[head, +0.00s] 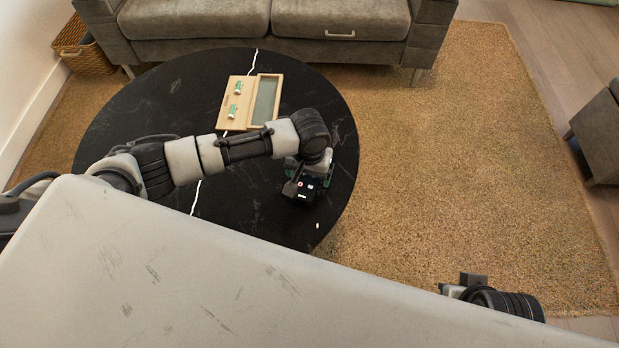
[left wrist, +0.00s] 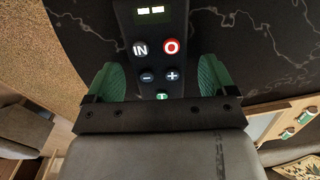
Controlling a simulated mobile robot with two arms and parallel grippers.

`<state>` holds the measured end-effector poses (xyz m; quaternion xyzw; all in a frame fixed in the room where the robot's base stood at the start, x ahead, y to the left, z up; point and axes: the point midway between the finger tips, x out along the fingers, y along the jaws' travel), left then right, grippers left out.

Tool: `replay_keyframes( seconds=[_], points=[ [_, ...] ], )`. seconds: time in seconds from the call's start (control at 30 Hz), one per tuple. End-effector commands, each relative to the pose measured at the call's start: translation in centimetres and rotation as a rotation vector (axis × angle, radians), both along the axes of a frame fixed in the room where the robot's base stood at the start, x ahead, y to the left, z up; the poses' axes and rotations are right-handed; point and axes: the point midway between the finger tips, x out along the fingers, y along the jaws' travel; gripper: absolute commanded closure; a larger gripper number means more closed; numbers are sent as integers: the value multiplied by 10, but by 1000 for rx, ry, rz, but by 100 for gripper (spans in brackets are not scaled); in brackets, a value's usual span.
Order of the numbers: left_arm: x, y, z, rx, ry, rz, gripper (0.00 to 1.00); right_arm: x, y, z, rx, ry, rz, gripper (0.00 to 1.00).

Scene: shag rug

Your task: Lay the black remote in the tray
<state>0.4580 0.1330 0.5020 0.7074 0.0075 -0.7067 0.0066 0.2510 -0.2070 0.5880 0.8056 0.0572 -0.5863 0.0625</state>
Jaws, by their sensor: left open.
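The black remote (head: 303,194) lies on the round black table near its right edge, under my left gripper. In the left wrist view the remote (left wrist: 157,60) shows an IN button, a red button and minus and plus buttons. My left gripper (left wrist: 160,80) is open, with its green fingers on either side of the remote. Gaps show between fingers and remote. The wooden tray (head: 249,76) is farther back on the table, with a long grey-green compartment (head: 265,98) on its right side. Only part of my right wrist (head: 473,282) shows at the bottom right; its fingers are hidden.
Two green-and-white cylinders (head: 238,88) are on the tray's left part. A small pale object (head: 317,225) lies near the table's front edge. A grey sofa (head: 340,15) stands behind the table (head: 130,120). The table's left side is clear.

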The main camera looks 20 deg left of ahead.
Motion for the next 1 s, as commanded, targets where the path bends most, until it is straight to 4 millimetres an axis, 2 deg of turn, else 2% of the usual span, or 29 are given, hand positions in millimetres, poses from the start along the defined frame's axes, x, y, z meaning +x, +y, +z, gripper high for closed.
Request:
replay_keyframes(
  seconds=[0.1, 0.33, 0.7, 1.0],
  points=[
    [0, 0, -10, 0, -1, -1, 15, 0, 0, -5, 0, -1, 0, 100],
    [0, 0, -10, 0, -1, -1, 15, 0, 0, -4, 0, -1, 0, 100],
    [0, 0, -10, 0, -1, -1, 70, 0, 0, -4, 0, 0, 0, 100],
    [0, 0, -7, -1, -1, -1, 71, 0, 0, -3, 0, 0, 0, 100]
  ],
)
